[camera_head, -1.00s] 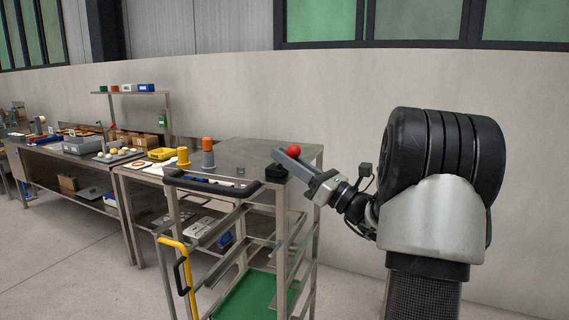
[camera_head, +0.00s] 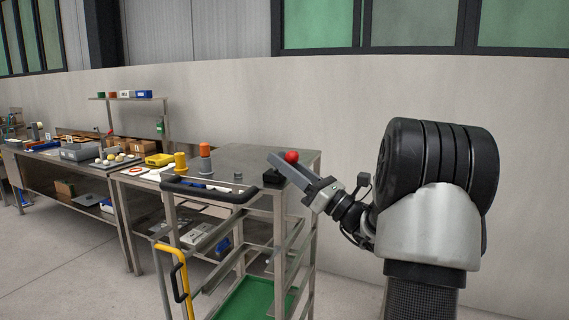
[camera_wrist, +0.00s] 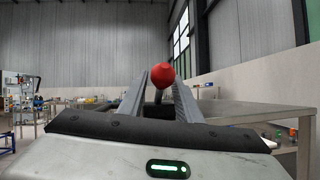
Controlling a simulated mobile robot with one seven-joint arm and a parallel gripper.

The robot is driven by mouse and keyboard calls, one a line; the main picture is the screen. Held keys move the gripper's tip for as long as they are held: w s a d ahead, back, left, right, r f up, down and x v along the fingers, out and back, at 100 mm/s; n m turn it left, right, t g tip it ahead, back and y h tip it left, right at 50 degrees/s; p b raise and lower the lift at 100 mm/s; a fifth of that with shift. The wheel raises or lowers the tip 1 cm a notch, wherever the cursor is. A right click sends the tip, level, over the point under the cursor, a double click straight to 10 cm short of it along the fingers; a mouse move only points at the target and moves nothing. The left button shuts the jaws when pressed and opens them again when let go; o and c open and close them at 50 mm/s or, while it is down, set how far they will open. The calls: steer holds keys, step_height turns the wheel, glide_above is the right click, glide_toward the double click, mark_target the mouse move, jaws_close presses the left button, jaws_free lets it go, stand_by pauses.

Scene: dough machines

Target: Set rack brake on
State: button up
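A red ball knob (camera_head: 291,157) stands above a black block (camera_head: 273,178) at the right corner of a steel rack (camera_head: 280,235); I take them for the brake lever and its base. My gripper (camera_head: 273,158) reaches in from the right, its fingers beside the knob. In the wrist view, the red knob (camera_wrist: 163,77) shows between the two spread fingers of my gripper (camera_wrist: 161,92), with the dark block behind and below. The fingers look apart and not closed on the knob. The knob's stem is mostly hidden, and contact is unclear.
The rack has a black push handle (camera_head: 210,191), a yellow side handle (camera_head: 177,270) and a green lower panel (camera_head: 243,300). A steel tabletop (camera_head: 235,160) carries yellow and orange posts. A wall runs behind. Clear floor lies at the left.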

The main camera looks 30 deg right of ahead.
steer(key=shift+f, duration=0.1)
steer(key=v, duration=1.7)
steer(key=shift+s, duration=0.2)
